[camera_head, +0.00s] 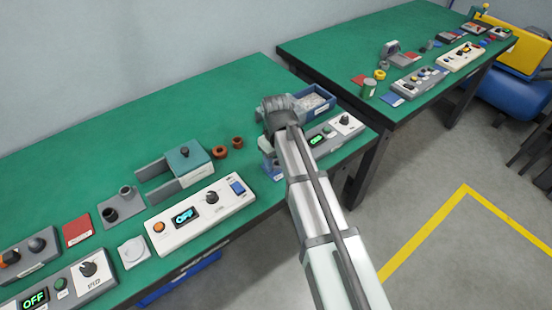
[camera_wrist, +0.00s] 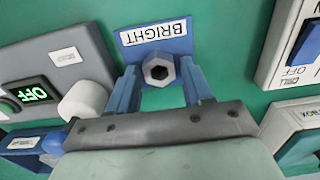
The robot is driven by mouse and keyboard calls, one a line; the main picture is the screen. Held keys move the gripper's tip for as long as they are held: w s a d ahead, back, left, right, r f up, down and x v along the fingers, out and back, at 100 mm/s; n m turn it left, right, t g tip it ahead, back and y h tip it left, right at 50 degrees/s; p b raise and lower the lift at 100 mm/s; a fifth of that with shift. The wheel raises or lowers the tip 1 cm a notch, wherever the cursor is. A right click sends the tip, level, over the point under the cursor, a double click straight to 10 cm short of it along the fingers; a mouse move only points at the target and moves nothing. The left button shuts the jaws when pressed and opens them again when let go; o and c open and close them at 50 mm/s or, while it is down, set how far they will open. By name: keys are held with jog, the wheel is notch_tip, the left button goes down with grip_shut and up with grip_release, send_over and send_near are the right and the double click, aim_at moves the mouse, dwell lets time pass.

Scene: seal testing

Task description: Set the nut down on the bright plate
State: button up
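The bright plate (camera_wrist: 178,37) is a small blue plate with a white label reading BRIGHT, upside down in the wrist view. The nut (camera_wrist: 158,71), grey and six-sided with a dark hole, shows over the plate, below the label, and looks to be resting on it. My gripper (camera_wrist: 159,66) has its two blue fingers on either side of the nut, with a narrow gap visible on each side. In the head view my gripper (camera_head: 268,160) is low at the bench's front edge, partly hidden by my arm. The nut cannot be made out there.
A grey box with a green OFF display (camera_wrist: 35,92) and a white knob (camera_wrist: 83,100) stands close on one side. A white panel with a blue switch (camera_head: 237,188) stands on the other. A blue bin (camera_head: 318,100) and two brown rings (camera_head: 221,152) sit behind on the green bench.

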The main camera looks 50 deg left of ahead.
jog(key=shift+o, duration=0.6)
notch_tip(320, 180, up, 12)
jog(key=shift+r, duration=0.2)
dwell(0.4)
